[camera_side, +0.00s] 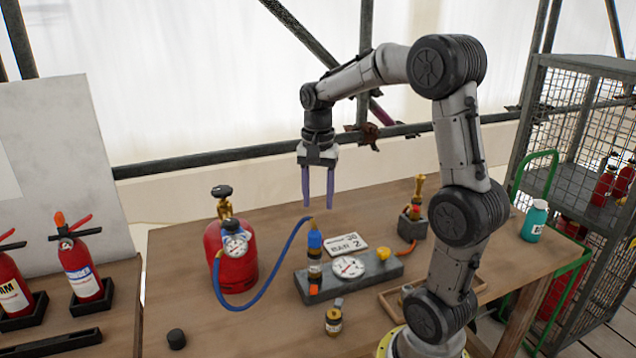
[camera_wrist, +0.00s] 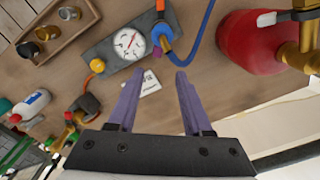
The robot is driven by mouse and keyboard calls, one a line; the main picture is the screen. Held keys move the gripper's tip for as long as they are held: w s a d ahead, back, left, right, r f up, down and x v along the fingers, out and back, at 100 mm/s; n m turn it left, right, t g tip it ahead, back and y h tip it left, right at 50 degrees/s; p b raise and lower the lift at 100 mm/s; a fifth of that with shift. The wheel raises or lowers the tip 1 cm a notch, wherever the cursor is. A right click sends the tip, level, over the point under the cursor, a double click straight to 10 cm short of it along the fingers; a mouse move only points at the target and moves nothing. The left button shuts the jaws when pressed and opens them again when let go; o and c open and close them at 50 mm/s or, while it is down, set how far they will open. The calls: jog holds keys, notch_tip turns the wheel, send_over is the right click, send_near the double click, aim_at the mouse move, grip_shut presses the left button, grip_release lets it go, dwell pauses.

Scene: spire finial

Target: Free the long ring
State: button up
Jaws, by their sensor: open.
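My gripper (camera_side: 317,205) is open and empty, fingers pointing down, above the upright blue fitting (camera_side: 315,241) at the left end of the grey block (camera_side: 395,271). The fitting stands in a stack with dark and metallic bands (camera_side: 314,268) below it and an orange part near the foot. A blue hose joins its top. Which band is the long ring I cannot tell. In the wrist view the fingertips (camera_wrist: 158,74) are apart, and the blue fitting (camera_wrist: 163,34) lies beyond them. The block also carries a round gauge (camera_side: 348,267) and a yellow knob (camera_side: 383,254).
A red gas cylinder (camera_side: 230,265) stands left, with the blue hose (camera_side: 270,283) arching to the fitting. A card (camera_side: 342,244) is behind the block. A wooden tray (camera_wrist: 38,22) holds small parts.

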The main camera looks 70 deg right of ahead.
jog(key=shift+r, duration=1.9)
jog(key=s+a+r+n+t, duration=0.2)
jog(key=s+a+n, duration=0.1)
jog(key=a, duration=0.4)
jog(key=s+a+r+n+t, duration=0.1)
jog(key=s+a+r+n, duration=0.2)
jog(key=a, duration=0.4)
jog(key=s+a+f+n+t, duration=0.2)
jog(key=s+a+f+n, duration=0.2)
jog(key=n, duration=0.5)
notch_tip(320, 180, down, 2)
jog(key=shift+s+a+f+n+t, duration=0.15)
jog(key=shift+s+n+t, duration=0.2)
jog(key=shift+s, duration=0.8)
